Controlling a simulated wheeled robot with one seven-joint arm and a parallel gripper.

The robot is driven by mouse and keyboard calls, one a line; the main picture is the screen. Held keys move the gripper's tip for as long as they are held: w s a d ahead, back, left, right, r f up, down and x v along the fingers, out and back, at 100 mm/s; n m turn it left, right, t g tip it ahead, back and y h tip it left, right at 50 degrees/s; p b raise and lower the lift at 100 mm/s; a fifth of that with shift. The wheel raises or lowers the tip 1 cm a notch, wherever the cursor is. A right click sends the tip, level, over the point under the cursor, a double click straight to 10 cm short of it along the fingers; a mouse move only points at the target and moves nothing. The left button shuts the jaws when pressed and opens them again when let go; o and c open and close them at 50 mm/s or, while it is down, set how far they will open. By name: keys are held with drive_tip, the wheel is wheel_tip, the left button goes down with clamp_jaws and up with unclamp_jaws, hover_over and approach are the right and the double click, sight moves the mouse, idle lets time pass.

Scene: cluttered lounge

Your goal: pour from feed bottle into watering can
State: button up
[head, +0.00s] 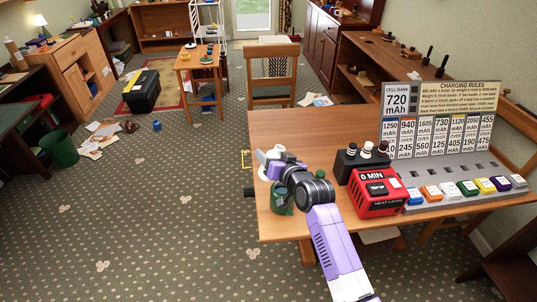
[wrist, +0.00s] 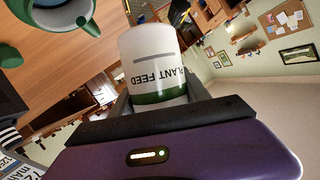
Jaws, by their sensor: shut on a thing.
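The feed bottle (wrist: 152,52) is white with a green band and the words PLANT FEED, which appear upside down in the wrist view. My gripper (wrist: 160,95) is shut on it, with a finger on each side of its green end. The green watering can (wrist: 83,22) shows at the upper left of the wrist view, apart from the bottle. In the head view the watering can (head: 279,199) stands near the table's left edge, partly hidden by my arm. My gripper (head: 270,164) is just above and behind it there. I cannot tell the bottle's tilt.
The wooden table (head: 285,125) is bare at the back. Right of the can are a red heat-level box (head: 378,193), a black block with knobs (head: 361,163) and a grey charging rack (head: 465,192) with coloured packs. A wooden chair (head: 273,75) stands behind the table.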

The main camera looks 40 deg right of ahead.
drive_tip(key=r+p, duration=0.1)
drive_tip(key=r+n+p, duration=0.1)
drive_tip(key=shift+s+d+p, duration=0.15)
drive_tip(key=shift+d+p, duration=0.2)
drive_tip(key=shift+s+d+r+n+g+h+p, duration=0.15)
drive_tip(key=shift+d+r+n+g+h+p, duration=0.2)
drive_tip(key=shift+n+h+p, duration=0.2)
drive_tip(key=shift+n, duration=0.25)
drive_tip(key=shift+r, duration=0.1)
drive_tip(key=shift+s+d+r+g+p, duration=0.1)
drive_tip(key=shift+r+g+p, duration=0.05)
drive_tip(key=shift+r+p, duration=0.5)
drive_tip(key=shift+s+d+r+g+p, duration=0.1)
drive_tip(key=shift+r+p, duration=0.35)
drive_tip(key=shift+r, duration=0.4)
drive_tip(key=shift+w, duration=0.1)
